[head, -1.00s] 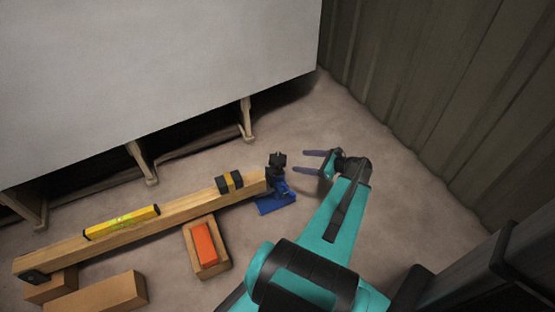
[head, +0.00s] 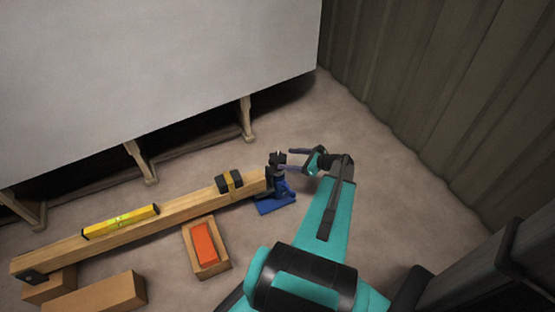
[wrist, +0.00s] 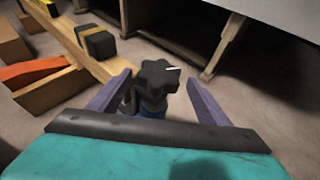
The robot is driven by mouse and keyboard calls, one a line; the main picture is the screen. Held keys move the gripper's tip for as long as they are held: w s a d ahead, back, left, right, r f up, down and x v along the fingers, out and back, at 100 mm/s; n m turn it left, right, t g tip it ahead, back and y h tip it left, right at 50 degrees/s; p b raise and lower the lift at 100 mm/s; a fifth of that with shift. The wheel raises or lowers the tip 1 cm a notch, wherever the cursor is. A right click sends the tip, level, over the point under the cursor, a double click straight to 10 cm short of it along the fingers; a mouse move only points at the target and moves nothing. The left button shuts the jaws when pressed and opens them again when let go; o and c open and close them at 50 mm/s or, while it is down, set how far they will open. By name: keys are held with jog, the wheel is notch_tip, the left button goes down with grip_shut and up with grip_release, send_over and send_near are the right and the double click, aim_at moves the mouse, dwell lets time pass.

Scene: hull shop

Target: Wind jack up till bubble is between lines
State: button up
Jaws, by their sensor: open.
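The jack (head: 274,190) has a blue base and a dark lobed knob on top, and stands at the right end of a long wooden beam (head: 190,205). In the wrist view the jack's knob (wrist: 158,77) sits between the fingers, apart from both. My gripper (head: 291,160) is open around the knob, coming from the right. It also shows in the wrist view (wrist: 157,93). A yellow spirit level (head: 121,221) lies on the beam; its bubble is too small to read against the lines.
A black block with a yellow band (head: 229,182) sits on the beam near the jack. An orange piece (head: 204,243) lies on a wooden block (head: 221,266) in front. A large pale hull (head: 150,70) overhangs behind. Floor to the right is clear up to a ribbed wall (head: 450,90).

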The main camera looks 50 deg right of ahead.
aim_at(280, 158)
jog(key=shift+b+x, duration=0.45)
jog(key=shift+x, duration=2.85)
jog(key=c, duration=0.7)
